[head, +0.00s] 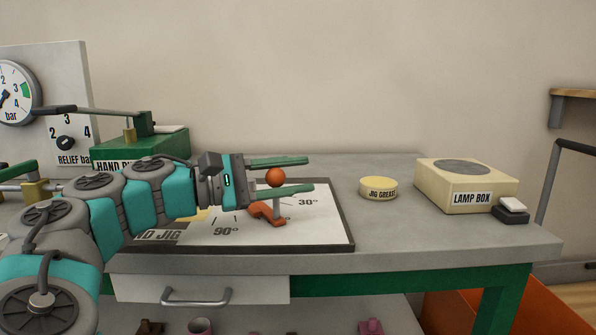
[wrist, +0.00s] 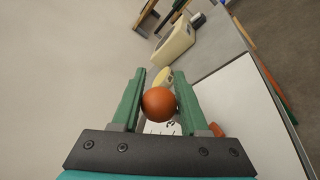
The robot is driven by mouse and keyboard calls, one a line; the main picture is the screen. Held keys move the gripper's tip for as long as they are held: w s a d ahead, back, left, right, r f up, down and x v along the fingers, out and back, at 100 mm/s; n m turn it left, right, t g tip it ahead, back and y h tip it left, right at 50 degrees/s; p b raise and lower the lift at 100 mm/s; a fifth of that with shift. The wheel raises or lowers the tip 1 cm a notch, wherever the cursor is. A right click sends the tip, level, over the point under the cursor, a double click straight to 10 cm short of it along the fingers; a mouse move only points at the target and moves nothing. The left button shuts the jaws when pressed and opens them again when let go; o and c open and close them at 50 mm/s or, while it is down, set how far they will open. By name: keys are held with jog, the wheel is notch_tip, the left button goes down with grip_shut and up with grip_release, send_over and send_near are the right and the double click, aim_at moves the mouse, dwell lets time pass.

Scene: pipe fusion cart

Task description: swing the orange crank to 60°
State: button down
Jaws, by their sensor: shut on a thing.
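The orange crank (head: 265,212) sits on the white dial plate (head: 325,232) on the bench. Its round orange knob (head: 275,176) stands up on a grey post. The dial shows printed 30° and 90° marks; part of the scale between them is hidden by the crank. My gripper (head: 280,175) reaches in from the left, with its green fingers on either side of the knob. In the wrist view the knob (wrist: 159,104) sits between both fingers, and my gripper is shut on it. A bit of the crank arm (wrist: 216,130) shows beside the right finger.
A yellow jig grease tin (head: 378,188) and a cream lamp box (head: 467,184) stand to the right on the bench. A small black-and-white block (head: 511,210) is by the lamp box. A green hand pump (head: 140,145) and a gauge panel (head: 65,80) stand at the back left.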

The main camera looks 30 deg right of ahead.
jog(key=shift+w+a, duration=0.1)
jog(key=shift+w, duration=0.2)
jog(key=c, duration=0.5)
grip_release()
jog(key=shift+w+f, duration=0.1)
jog(key=shift+f, duration=0.05)
jog(key=shift+o, duration=0.2)
jog(key=shift+v, duration=3.85)
jog(key=shift+a, duration=0.1)
